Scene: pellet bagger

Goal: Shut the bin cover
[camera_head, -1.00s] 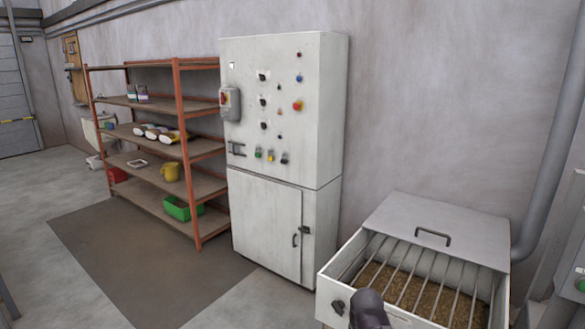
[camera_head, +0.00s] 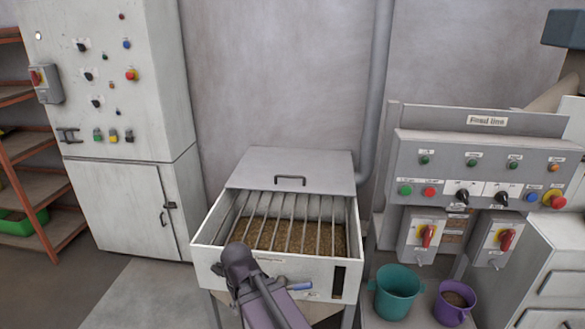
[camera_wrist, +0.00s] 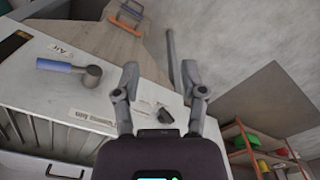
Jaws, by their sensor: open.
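The bin (camera_head: 210,250) is a white box below the middle of the head view. Brown pellets (camera_head: 320,238) show under a grate of bars (camera_head: 287,225). Its grey cover (camera_head: 310,165), with a dark handle (camera_head: 290,180), lies behind the grate and leaves the top uncovered. The white bin front (camera_wrist: 110,115) shows in the wrist view with a blue-handled lever (camera_wrist: 62,67). My gripper (camera_wrist: 160,78) is open, its two fingers apart with nothing between them. In the head view my arm crosses the bin's front, and its fingers cannot be made out.
A grey cabinet (camera_head: 120,90) stands left of the bin, an orange shelf (camera_head: 35,190) beyond it. To the right are the feed line panel (camera_head: 480,160), a teal bucket (camera_head: 397,290) and a purple bucket (camera_head: 455,303). A pipe (camera_head: 376,90) runs behind the bin. Floor is free at lower left.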

